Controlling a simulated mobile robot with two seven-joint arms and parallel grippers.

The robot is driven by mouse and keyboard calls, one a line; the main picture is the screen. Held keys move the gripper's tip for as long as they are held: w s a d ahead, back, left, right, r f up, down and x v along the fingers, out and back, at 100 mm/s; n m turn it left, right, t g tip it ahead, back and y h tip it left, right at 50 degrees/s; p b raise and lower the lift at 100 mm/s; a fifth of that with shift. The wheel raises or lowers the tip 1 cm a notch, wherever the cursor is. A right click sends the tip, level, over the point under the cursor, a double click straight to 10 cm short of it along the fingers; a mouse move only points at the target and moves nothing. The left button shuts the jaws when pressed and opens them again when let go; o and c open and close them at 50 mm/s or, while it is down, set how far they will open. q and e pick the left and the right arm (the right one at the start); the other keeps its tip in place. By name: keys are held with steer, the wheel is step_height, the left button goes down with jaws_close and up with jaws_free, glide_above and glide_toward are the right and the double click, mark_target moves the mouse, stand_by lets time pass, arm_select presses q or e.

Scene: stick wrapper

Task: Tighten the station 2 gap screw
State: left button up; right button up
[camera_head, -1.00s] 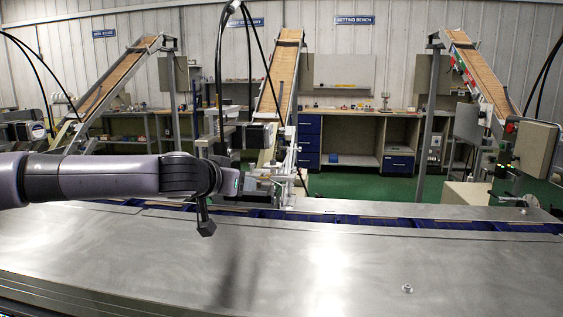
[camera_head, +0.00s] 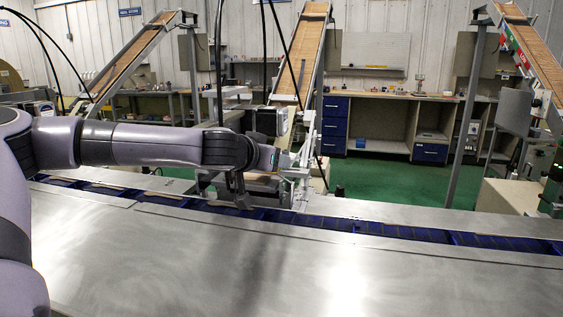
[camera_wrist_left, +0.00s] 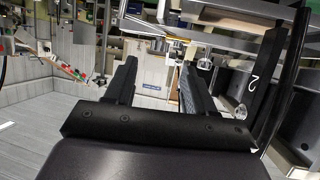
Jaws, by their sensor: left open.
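My left arm reaches across the steel table in the head view, its wrist (camera_head: 255,157) beside the middle feeder's mechanism (camera_head: 298,165). The fingers are hard to make out there. In the left wrist view my left gripper (camera_wrist_left: 158,80) is open, with nothing visible between its two dark fingers. A dark plate marked "2" (camera_wrist_left: 254,84) stands to the right of the fingers. Small clear, round knob-like parts (camera_wrist_left: 241,113) sit near it, apart from the fingers. I cannot tell which part is the gap screw. My right gripper is in neither view.
A long blue conveyor channel (camera_head: 335,224) runs along the table's far side. The bare steel table top (camera_head: 200,260) is clear. Sloped feeders (camera_head: 303,50) stand behind, with a workbench (camera_head: 385,97) at the back. Black cables hang near the arm.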

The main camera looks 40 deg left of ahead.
arm_select(q)
steer(key=shift+x, duration=2.75)
jaws_close()
